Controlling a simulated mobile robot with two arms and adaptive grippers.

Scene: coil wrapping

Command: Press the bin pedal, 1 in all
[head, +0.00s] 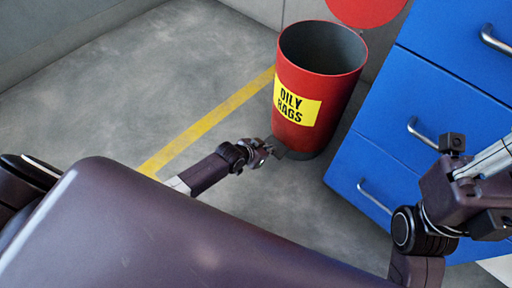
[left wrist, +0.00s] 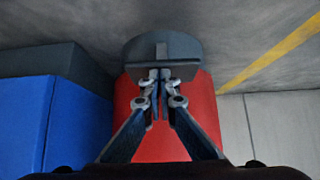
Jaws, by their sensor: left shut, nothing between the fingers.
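The red bin (head: 345,95) stands on the floor with a yellow OILY RAGS label (head: 297,105). Its red lid (head: 367,8) is up behind the rim, and the dark inside shows. The dark pedal (head: 280,149) sticks out at the foot of the bin. My left gripper (head: 266,149) is shut and empty, low at the pedal. In the left wrist view, the shut fingertips (left wrist: 159,75) overlap the grey pedal plate (left wrist: 180,71) in front of the bin's dark base (left wrist: 140,48); the red bin wall (left wrist: 160,145) lies behind the fingers. My right gripper is not in view.
A blue drawer cabinet (head: 400,165) with metal handles stands close to the right of the bin. A yellow floor line (head: 205,122) runs left of the bin. Grey walls (head: 40,35) are at the back. The floor left of the line is clear.

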